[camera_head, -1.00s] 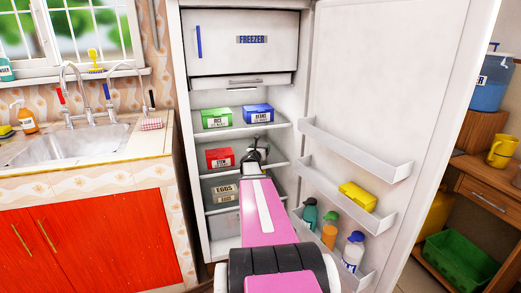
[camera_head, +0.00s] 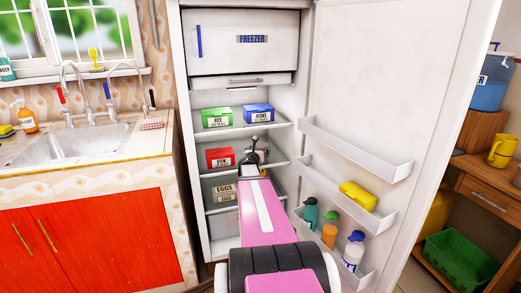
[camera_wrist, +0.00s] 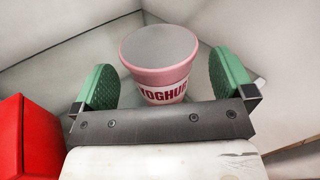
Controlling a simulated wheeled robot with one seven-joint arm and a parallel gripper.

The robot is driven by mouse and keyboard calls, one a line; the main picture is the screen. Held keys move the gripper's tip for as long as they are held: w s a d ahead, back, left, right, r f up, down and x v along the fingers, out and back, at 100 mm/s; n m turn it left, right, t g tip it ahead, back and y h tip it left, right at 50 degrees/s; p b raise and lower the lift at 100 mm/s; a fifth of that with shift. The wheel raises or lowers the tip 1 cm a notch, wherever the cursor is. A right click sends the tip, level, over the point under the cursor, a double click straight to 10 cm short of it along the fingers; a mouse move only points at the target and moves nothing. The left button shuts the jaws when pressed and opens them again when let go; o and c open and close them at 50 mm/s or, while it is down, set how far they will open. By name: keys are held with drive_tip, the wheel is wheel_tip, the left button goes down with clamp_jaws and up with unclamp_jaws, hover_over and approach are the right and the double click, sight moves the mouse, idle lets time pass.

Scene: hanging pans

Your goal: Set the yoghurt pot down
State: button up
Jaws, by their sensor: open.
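The yoghurt pot (camera_wrist: 160,62) is pink with a grey lid and stands upright on a fridge shelf in the wrist view. My gripper (camera_wrist: 163,82) is open, with one green pad on each side of the pot. A gap shows between each pad and the pot, clearest on the left. In the head view my gripper (camera_head: 254,150) is inside the fridge at the middle shelf. My arm hides most of the pot there.
A red box (camera_head: 220,157) stands just left of my gripper; it also shows in the wrist view (camera_wrist: 30,138). Green (camera_head: 216,117) and blue (camera_head: 258,113) boxes are on the shelf above. An egg box (camera_head: 225,192) is below. The open door (camera_head: 385,90) is at right.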

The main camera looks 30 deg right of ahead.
drive_tip(key=v, duration=0.9)
idle(0.8)
